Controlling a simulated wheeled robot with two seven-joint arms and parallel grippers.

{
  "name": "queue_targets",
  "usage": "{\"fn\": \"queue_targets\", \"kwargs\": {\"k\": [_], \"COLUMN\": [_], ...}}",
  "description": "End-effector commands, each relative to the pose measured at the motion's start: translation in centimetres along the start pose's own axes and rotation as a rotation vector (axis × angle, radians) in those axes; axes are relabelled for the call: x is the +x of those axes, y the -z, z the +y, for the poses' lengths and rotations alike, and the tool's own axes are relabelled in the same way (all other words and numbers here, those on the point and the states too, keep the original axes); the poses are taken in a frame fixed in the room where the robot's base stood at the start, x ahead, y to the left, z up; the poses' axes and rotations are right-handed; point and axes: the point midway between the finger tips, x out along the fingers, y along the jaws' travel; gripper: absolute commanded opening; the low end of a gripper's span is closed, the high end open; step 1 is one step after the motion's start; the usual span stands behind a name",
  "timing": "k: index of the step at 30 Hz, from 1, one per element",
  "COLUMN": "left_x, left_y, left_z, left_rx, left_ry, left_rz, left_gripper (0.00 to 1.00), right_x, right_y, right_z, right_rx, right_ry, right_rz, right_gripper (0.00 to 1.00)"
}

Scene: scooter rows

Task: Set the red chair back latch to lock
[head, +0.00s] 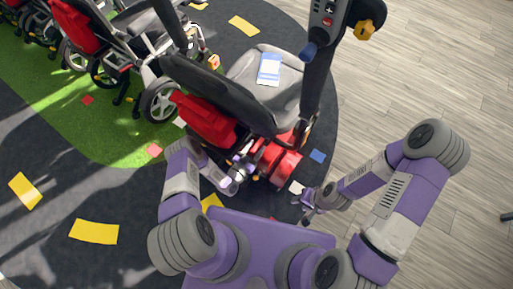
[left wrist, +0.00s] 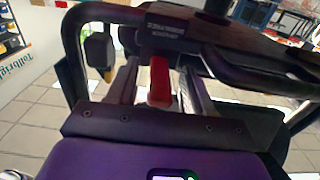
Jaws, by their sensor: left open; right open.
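The grey and black scooter chair (head: 262,85) stands in front of me with a red bag or panel (head: 203,120) at its back. In the left wrist view a red latch lever (left wrist: 160,82) hangs below a black bar with a printed label (left wrist: 168,28). My left gripper (left wrist: 160,92) is open, with one finger on each side of the red lever. I cannot tell whether they touch it. In the head view my left gripper (head: 245,168) is at the chair's rear, partly hidden. My right gripper (head: 306,214) is open and empty, low near the scooter's red rear.
A black tiller with a control panel (head: 327,12) rises beside the seat. Another scooter (head: 120,50) stands in the row to the left. A blue and white card (head: 269,69) lies on the seat. The wooden floor (head: 430,80) at right is clear.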

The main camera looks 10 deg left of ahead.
Motion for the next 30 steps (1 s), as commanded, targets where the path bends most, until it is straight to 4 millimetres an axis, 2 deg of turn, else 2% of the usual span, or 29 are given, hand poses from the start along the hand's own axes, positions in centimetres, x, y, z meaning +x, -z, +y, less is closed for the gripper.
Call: {"fn": "queue_targets", "kwargs": {"k": [4,11,14,21,30], "left_x": [0.84,0.93,0.92,0.91,0.91], "left_y": [-0.04,0.02,0.02,0.01,0.18], "left_z": [-0.03,-0.01,-0.01,-0.01,-0.02], "left_rx": [-0.001,-0.002,-0.002,-0.002,-0.002], "left_ry": [0.001,0.001,0.001,0.001,0.001], "left_rz": [-0.001,-0.002,-0.002,-0.002,-0.014], "left_gripper": [0.51,0.51,0.39,0.02,0.00], "right_x": [0.28,0.25,0.25,0.25,-0.06], "right_y": [0.02,0.02,0.02,0.02,0.01], "right_z": [0.10,0.08,0.08,0.08,-0.03], "right_rx": [0.000,0.000,0.000,0.000,0.000], "right_ry": [0.000,0.000,0.000,0.000,0.000], "right_rz": [0.000,0.000,0.000,0.000,0.000], "right_gripper": [0.43,0.43,0.43,0.43,0.43]}}
